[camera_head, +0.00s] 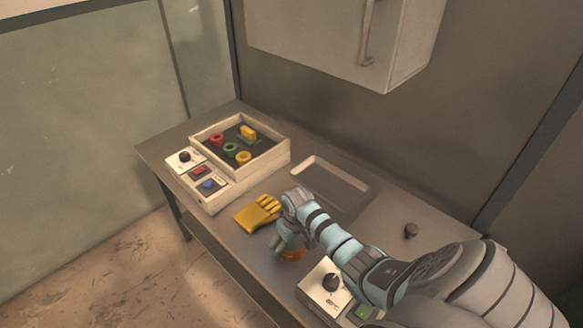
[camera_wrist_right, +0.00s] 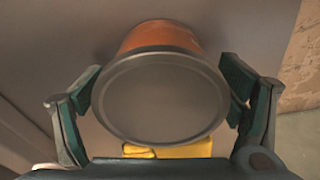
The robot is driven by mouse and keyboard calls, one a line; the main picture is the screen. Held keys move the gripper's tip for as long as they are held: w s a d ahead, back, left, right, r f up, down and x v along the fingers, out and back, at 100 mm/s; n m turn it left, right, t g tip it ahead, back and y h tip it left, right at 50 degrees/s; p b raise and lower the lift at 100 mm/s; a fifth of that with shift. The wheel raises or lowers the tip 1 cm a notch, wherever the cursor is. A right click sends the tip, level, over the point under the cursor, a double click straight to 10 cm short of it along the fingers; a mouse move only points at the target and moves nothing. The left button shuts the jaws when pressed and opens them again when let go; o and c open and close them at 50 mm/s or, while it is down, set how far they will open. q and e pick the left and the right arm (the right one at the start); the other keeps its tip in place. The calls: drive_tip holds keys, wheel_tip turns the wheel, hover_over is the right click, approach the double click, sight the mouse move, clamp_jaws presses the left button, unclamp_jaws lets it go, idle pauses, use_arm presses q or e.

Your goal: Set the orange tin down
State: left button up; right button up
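The orange tin (camera_head: 292,255) shows as a small orange patch below my right gripper (camera_head: 289,243) at the table's front part, between the yellow glove and a control box. In the right wrist view the tin (camera_wrist_right: 160,95) fills the middle, its round grey end facing the camera and its orange side behind. The fingers of my right gripper (camera_wrist_right: 162,92) lie against it on both sides, so the gripper is shut on it. The gripper hides most of the tin in the head view. I cannot tell whether its base touches the table. My left gripper is not in view.
A yellow glove (camera_head: 257,213) lies left of the tin. A cream control box (camera_head: 325,289) with a black knob stands close on the right. A wooden tray (camera_head: 270,162) holds rings and a yellow block. A shallow recess (camera_head: 352,181) and a small black knob (camera_head: 410,231) are behind.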

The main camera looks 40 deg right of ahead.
drive_tip(key=shift+r, duration=0.1)
drive_tip(key=r+p, duration=0.1)
drive_tip(key=r, duration=0.3)
drive_tip(key=s+r+p, duration=0.1)
drive_tip(key=r, duration=0.3)
drive_tip(key=r+p, duration=0.1)
drive_tip(key=r, duration=0.3)
drive_tip(key=shift+s+a+p, duration=0.15)
drive_tip(key=shift+s+p, duration=0.1)
drive_tip(key=shift+p, duration=0.15)
drive_tip(key=shift+f, duration=0.15)
drive_tip(key=f+b, duration=0.1)
drive_tip(key=f, duration=0.2)
drive_tip(key=w+f+b, duration=0.1)
drive_tip(key=f, duration=0.3)
drive_tip(key=f+b, duration=0.1)
drive_tip(key=f, duration=0.3)
drive_tip(key=shift+w+b, duration=0.15)
drive_tip(key=shift+b, duration=0.25)
drive_tip(key=shift+w+f, duration=0.15)
drive_tip(key=shift+f, duration=0.05)
wheel_tip(320, 180, up, 12)
drive_tip(key=p, duration=0.3)
drive_tip(key=shift+f, duration=0.1)
